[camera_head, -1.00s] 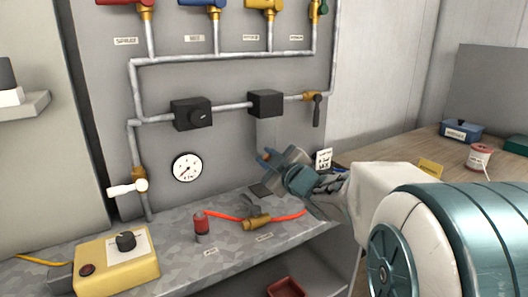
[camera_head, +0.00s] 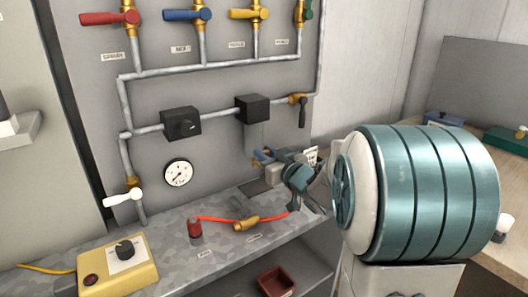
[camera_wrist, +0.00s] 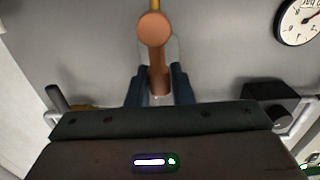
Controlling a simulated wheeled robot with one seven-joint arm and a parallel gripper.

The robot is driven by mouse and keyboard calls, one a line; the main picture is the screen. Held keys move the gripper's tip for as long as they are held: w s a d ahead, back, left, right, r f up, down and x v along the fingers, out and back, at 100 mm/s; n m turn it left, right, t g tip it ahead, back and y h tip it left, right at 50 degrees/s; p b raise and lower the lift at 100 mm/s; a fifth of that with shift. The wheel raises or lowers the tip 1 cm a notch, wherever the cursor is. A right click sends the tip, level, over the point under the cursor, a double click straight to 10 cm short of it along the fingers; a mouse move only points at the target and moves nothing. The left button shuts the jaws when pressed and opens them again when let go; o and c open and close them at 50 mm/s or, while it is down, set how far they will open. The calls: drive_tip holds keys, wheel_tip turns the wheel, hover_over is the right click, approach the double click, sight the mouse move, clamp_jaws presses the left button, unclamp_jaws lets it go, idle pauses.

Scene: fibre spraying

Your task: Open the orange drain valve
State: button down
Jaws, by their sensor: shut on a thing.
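The orange drain valve handle (camera_wrist: 156,75) is in the wrist view, with its round end towards the camera. The two dark blue fingers of my gripper (camera_wrist: 159,88) stand on either side of its stem and are shut on it. In the head view, my gripper (camera_head: 266,157) is in front of the panel, below the right black box, with a small orange tip showing at its end. My wrist and arm hide most of the valve there.
The panel carries red (camera_head: 110,18), blue (camera_head: 187,15) and yellow (camera_head: 245,13) valve handles, a white-handled valve (camera_head: 123,198) and a gauge (camera_head: 178,173). The bench (camera_head: 165,235) below holds a yellow control box (camera_head: 118,268) and a red hose (camera_head: 215,220). A wooden table stands right.

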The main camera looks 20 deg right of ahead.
drive_tip(key=shift+d+f, duration=0.1)
drive_tip(key=shift+f, duration=0.2)
drive_tip(key=c, duration=1.3)
unclamp_jaws()
drive_tip(key=shift+r, duration=0.15)
drive_tip(key=shift+s+d, duration=0.1)
drive_tip(key=shift+s, duration=0.15)
drive_tip(key=v, duration=1.3)
drive_tip(key=shift+s, duration=0.2)
drive_tip(key=shift+r, duration=0.1)
